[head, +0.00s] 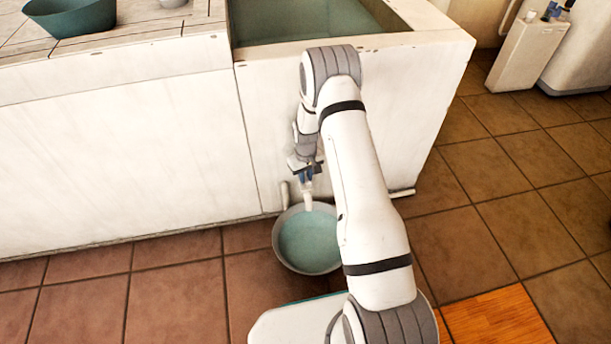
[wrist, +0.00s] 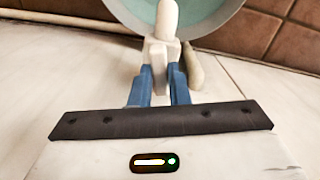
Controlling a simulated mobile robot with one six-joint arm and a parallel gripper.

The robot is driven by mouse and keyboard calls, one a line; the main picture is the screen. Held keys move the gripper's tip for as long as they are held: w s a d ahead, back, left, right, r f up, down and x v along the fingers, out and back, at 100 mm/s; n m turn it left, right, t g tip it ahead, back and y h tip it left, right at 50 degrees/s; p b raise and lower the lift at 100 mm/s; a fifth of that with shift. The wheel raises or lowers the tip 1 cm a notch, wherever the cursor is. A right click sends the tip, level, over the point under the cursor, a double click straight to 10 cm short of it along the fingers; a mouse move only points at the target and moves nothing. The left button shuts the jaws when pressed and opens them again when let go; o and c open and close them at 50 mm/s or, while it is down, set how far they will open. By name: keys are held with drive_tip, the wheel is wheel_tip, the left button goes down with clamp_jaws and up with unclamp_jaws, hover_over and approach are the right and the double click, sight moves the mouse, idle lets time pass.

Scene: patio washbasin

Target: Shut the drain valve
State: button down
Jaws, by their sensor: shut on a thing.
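The drain valve (head: 308,196) is a pale fitting low on the front wall of the washbasin (head: 265,100). In the wrist view the valve (wrist: 161,52) sits between the two blue fingertips of my gripper (wrist: 161,75), with a rounded pale end pointing over the bowl. In the head view my gripper (head: 304,176) is low by the wall, just above the bowl. It is shut on the valve. The parts between the fingers are partly hidden, and I cannot tell how far the valve is turned.
A round grey bowl (head: 281,245) with teal inside stands on the tiled floor below the valve. A short pale peg (head: 284,194) is beside the valve. A teal bowl (head: 70,18) stands on the counter. Open tiled floor lies to the right.

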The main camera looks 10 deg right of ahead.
sight(306, 178)
drive_tip(key=shift+m+p, duration=0.4)
drive_tip(key=shift+m, duration=1.2)
drive_tip(key=c, duration=1.4)
unclamp_jaws()
drive_tip(key=shift+r, duration=0.1)
wheel_tip(306, 178, up, 8)
drive_tip(key=p, duration=0.2)
drive_tip(key=shift+f+p, duration=0.2)
drive_tip(key=shift+p, duration=0.2)
